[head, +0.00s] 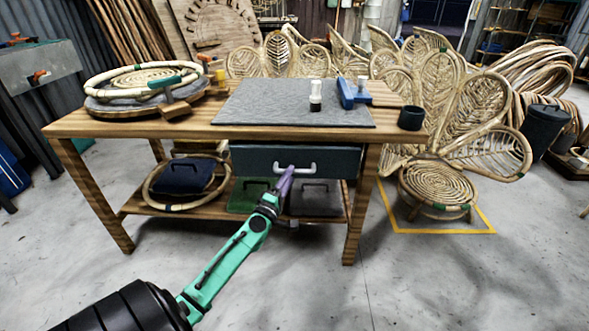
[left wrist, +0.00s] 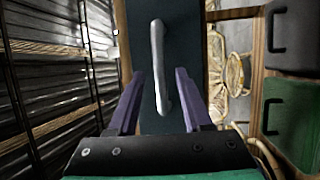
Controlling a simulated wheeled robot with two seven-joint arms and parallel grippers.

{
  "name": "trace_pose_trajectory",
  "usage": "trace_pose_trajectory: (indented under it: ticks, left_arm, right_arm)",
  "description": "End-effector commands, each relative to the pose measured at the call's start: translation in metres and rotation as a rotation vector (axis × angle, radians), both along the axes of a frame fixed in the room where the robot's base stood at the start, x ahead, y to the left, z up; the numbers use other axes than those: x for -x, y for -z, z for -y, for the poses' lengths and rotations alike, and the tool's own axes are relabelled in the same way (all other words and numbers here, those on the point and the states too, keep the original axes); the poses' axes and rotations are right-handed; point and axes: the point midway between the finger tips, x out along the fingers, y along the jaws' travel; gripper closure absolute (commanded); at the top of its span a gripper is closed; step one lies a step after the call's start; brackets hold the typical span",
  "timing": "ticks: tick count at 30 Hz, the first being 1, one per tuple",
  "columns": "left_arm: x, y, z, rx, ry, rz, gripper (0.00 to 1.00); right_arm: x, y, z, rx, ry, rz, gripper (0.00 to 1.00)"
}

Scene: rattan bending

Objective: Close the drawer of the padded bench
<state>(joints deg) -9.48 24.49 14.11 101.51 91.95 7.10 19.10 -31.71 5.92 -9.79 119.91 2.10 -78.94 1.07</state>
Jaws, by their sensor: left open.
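The padded bench (head: 195,129) is a wooden table with a grey pad (head: 270,103) on its top. Its dark drawer (head: 253,160) sits under the top at the right, with a pale bar handle (head: 306,167); how far the drawer stands out is hard to tell. My left gripper (head: 287,176) is at the drawer front by the handle. In the left wrist view, its purple fingers (left wrist: 160,76) are open, one on each side of the handle (left wrist: 157,45), with gaps visible. My right gripper is not in view.
A white bottle (head: 315,96), a blue tool (head: 348,93) and a dark cup (head: 411,118) stand on the bench top. Dark and green bins (head: 248,194) sit on the lower shelf. A rattan chair (head: 440,185) stands at the right. The floor in front is clear.

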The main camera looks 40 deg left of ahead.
Motion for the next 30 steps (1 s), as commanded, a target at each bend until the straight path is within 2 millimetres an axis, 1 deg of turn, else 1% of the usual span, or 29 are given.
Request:
trace_pose_trajectory:
  ticks: [1, 3, 6, 14, 17, 18, 30]
  left_arm:
    - [-0.011, -0.004, -0.003, -0.001, -0.001, 0.003, 0.50]
    - [-0.022, -0.004, -0.006, -0.001, -0.001, 0.002, 0.50]
    - [-0.031, -0.005, -0.008, 0.000, 0.000, 0.001, 0.50]
    - [-0.033, -0.005, -0.008, -0.002, 0.000, 0.000, 0.50]
    - [-0.033, -0.005, -0.008, -0.002, 0.000, 0.000, 0.85]
    - [-0.033, -0.005, -0.008, -0.002, 0.000, 0.000, 1.00]
    - [-0.032, -0.005, -0.008, -0.002, 0.000, -0.001, 1.00]
  right_arm:
    - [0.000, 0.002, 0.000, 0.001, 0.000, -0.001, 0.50]
    - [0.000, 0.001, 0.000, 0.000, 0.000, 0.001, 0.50]
    - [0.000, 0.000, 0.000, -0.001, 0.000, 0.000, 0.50]
    - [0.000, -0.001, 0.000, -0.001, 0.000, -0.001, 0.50]
    - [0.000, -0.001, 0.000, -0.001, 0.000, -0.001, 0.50]
    - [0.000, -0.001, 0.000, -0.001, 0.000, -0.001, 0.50]
    - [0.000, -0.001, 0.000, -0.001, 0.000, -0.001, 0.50]
